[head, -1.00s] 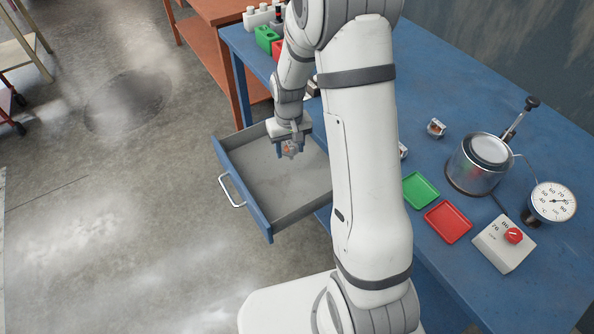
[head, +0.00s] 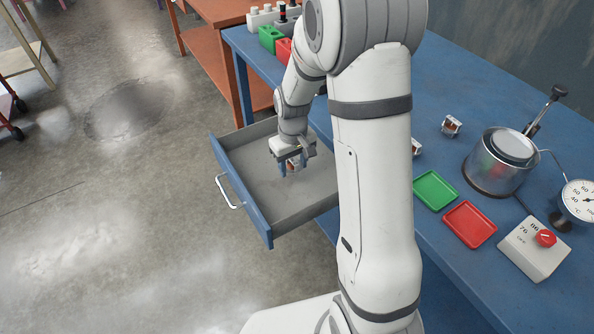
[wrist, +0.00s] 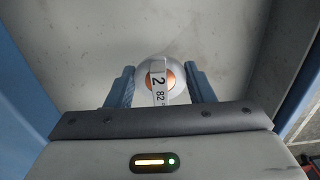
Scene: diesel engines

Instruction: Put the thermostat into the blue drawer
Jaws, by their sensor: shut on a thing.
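The thermostat (wrist: 172,73) is a small round metal part with a copper-coloured centre and a white tag marked "2" and "82". My gripper (wrist: 158,88) is shut on it, one blue finger on each side. In the head view the thermostat (head: 293,163) shows between the fingers of my gripper (head: 290,168), which points down inside the outline of the open drawer. The blue drawer (head: 240,190) is pulled out from the blue bench, with a blue front and grey inside. I cannot tell how far the thermostat is above the drawer floor.
On the blue bench (head: 455,90) stand a green tray (head: 435,190), a red tray (head: 469,224), a metal pot (head: 500,165), a dial gauge (head: 580,202) and a control box with a red knob (head: 535,248). Another thermostat (head: 451,126) lies near the pot. The drawer floor looks otherwise clear.

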